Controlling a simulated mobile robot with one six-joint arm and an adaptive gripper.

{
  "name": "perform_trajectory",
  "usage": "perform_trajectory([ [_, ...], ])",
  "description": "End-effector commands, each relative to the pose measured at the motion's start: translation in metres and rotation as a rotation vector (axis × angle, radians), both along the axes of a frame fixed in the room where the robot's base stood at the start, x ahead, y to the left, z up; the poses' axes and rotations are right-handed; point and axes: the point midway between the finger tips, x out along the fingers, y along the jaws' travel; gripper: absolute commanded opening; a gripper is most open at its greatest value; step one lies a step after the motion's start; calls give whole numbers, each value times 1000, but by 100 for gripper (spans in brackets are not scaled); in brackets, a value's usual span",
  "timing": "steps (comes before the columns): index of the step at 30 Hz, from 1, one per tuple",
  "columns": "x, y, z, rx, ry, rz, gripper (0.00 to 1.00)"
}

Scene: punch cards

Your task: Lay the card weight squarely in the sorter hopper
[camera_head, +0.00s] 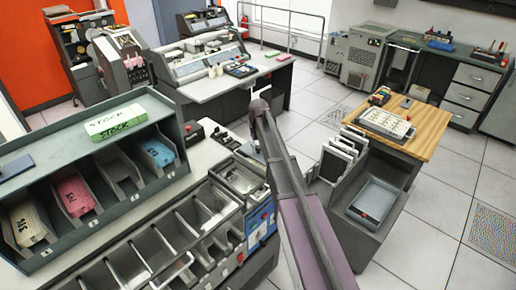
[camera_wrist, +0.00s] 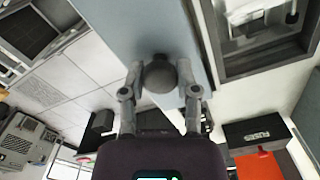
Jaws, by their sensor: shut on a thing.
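In the wrist view my gripper (camera_wrist: 160,82) is closed around a dark rounded knob (camera_wrist: 159,74), which I take to be the top of the card weight. The rest of the weight cannot be told apart from the view. A flat grey-blue surface (camera_wrist: 140,25) lies behind the knob; I cannot tell whether they touch. A recessed metal bay (camera_wrist: 265,62), possibly the sorter hopper, is at the upper right, apart from the knob. In the head view a metal-framed bay (camera_head: 240,178) sits at the sorter's far end, left of my arm. My fingertips are hidden there.
The sorter has a row of metal pockets (camera_head: 160,262) and a card rack (camera_head: 88,150) with green STOCK boxes (camera_head: 115,122). A wood-topped table (camera_head: 430,125) with a blue-grey tray (camera_head: 376,200) below stands right. A black FUSES box (camera_wrist: 258,133) is near my gripper. Tiled floor is open at right.

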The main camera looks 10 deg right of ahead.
Motion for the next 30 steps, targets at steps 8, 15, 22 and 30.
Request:
perform_trajectory([
  [8,0,0,-15,0,0,-5,0],
  [15,0,0,-20,1,0,-7,0],
  [22,0,0,-20,1,0,-8,0],
  [30,0,0,-20,1,0,-7,0],
])
